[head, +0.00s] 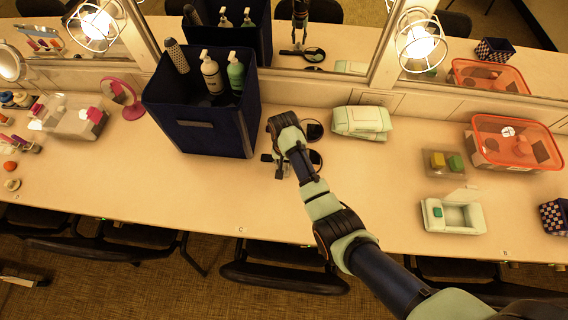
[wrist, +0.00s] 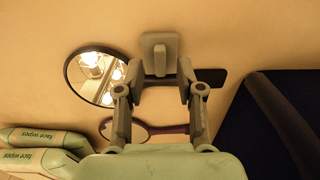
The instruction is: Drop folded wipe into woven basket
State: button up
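My gripper (head: 279,168) hangs over the counter just in front of the navy bin. In the head view my gripper mostly hides that spot. A navy-and-white checked woven basket (head: 553,216) stands at the far right edge, partly cut off.
A tall navy bin (head: 203,125) with bottles stands left of my gripper. Face wipes packs (head: 361,122), an open pale box (head: 453,214), a tray with two blocks (head: 445,164) and an orange-lidded tub (head: 515,142) are to the right. Mirrors line the back.

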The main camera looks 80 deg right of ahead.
aim_at(284, 166)
notch_tip(284, 166, up, 10)
jog(key=shift+r, duration=0.15)
jog(key=shift+w, duration=0.1)
dwell(0.3)
jog(key=w+a+r+n+t+h, duration=0.2)
jog(key=w+a+r+n+t, duration=0.15)
jog(key=w+a, duration=0.5)
jog(key=w+a+r+n+t+h, duration=0.15)
jog(key=w+a+r+n, duration=0.3)
jog(key=w+a, duration=0.45)
jog(key=a+r+n+t+y, duration=0.1)
jog(key=a+r+n+t, duration=0.1)
jog(key=a, duration=0.6)
jog(key=s+a+r+n+t+y, duration=0.1)
jog(key=a+r+n+t, duration=0.2)
jog(key=a+r, duration=0.3)
jog(key=a+r+n+t+y, duration=0.1)
jog(key=a+r+n, duration=0.3)
jog(key=a, duration=0.6)
jog(key=shift+s+r+t, duration=0.15)
jog(key=shift+r+t, duration=0.45)
jog(key=shift+t, duration=0.3)
jog(key=o, duration=0.7)
jog(key=shift+y, duration=0.25)
